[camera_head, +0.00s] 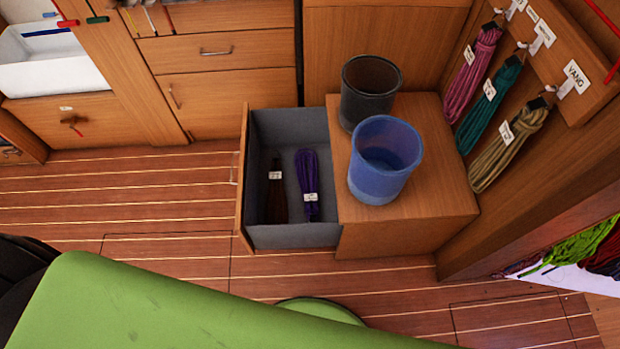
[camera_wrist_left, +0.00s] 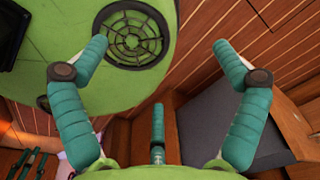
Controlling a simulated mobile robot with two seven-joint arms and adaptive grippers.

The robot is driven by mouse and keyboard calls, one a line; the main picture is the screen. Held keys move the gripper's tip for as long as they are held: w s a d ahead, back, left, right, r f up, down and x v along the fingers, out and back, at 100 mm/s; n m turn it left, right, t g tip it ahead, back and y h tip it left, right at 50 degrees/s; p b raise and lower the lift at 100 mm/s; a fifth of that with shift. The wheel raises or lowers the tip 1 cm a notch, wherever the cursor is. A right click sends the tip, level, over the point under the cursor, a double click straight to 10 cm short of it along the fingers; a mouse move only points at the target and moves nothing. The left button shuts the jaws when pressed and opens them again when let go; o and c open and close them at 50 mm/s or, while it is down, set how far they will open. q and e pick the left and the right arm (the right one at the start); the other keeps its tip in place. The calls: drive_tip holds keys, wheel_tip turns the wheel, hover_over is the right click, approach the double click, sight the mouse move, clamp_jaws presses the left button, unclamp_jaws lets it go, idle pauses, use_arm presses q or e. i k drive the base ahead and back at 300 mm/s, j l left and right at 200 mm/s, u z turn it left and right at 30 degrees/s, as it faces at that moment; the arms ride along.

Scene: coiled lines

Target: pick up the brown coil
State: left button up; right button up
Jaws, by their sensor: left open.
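The brown coil (camera_head: 276,200) lies in the left part of an open grey-lined drawer (camera_head: 290,237) in the head view, with a white label on it. A purple coil (camera_head: 307,173) lies beside it on the right, also labelled. My left gripper (camera_wrist_left: 160,48) shows in the left wrist view with its teal fingers spread wide and nothing between them. It is out of the head view. The brown coil does not show in the left wrist view. My right gripper is in neither view.
A dark bin (camera_head: 370,92) and a blue bin (camera_head: 383,160) stand on the cabinet top right of the drawer. Pink (camera_head: 471,75), teal (camera_head: 489,105) and tan (camera_head: 510,145) coils hang on the right wall. Bare plank floor lies left of the drawer.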

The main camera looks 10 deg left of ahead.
sight(276, 194)
drive_tip(key=u, duration=0.85)
drive_tip(key=i+j+z, duration=0.1)
drive_tip(key=j, duration=0.25)
drive_tip(key=i, duration=0.05)
